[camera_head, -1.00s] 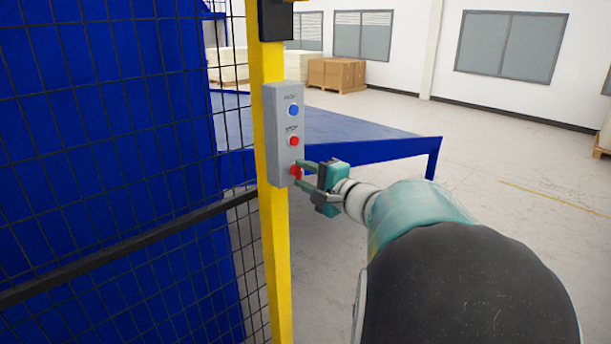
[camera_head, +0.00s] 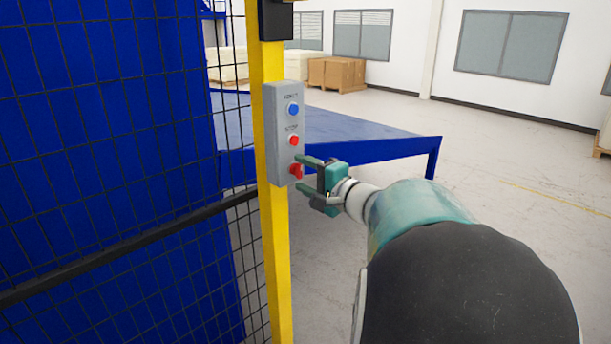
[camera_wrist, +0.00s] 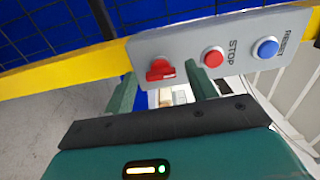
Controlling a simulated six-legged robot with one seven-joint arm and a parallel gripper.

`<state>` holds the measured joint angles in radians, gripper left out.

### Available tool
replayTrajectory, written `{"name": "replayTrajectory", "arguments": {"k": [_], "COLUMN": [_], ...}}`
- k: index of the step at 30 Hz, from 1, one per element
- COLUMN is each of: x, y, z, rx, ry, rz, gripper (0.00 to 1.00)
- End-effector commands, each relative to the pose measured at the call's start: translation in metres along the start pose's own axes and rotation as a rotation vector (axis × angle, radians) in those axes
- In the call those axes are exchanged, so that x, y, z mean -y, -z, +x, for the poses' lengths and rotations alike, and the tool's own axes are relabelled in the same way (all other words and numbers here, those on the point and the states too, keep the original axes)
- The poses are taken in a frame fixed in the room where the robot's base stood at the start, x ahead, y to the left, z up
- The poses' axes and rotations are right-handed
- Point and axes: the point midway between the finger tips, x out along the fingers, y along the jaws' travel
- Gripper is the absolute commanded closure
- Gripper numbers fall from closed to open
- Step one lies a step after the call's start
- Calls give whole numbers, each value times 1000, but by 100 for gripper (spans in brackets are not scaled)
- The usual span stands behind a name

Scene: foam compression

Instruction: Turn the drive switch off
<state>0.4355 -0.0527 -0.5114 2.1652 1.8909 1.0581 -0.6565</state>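The grey control box (camera_head: 284,128) is fixed to a yellow post and carries a blue reset button (camera_head: 293,109), a red stop button (camera_head: 294,140) and a red rotary switch (camera_head: 296,171) at the bottom. In the wrist view the red switch (camera_wrist: 160,70) shows a raised handle, beside the stop button (camera_wrist: 212,57) and the blue button (camera_wrist: 267,47). My gripper (camera_head: 302,174) is open at the box's lower end. In the wrist view its fingers (camera_wrist: 163,87) stand apart on either side of the switch. Whether they touch it I cannot tell.
The yellow post (camera_head: 276,260) and a black mesh fence (camera_head: 130,180) with blue panels behind stand to the left. A blue platform (camera_head: 350,135) lies behind the box. Cardboard boxes (camera_head: 337,74) stand by the back wall.

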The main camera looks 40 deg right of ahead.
Motion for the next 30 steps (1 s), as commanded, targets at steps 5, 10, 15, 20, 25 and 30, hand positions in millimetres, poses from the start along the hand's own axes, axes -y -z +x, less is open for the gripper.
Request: {"name": "replayTrajectory", "arguments": {"k": [5, 10, 15, 20, 25, 30], "x": [0, 1, 1, 1, 0, 0], "y": [0, 1, 1, 1, 0, 0], "z": [-1, -15, -49, -85, -118, -135], "rx": [0, -3, -4, -4, -3, -1], "ry": [0, 2, 3, 4, 1, 1], "rz": [0, 1, 0, 0, 0, 1], "gripper": [44, 44, 44, 44, 44, 44]}}
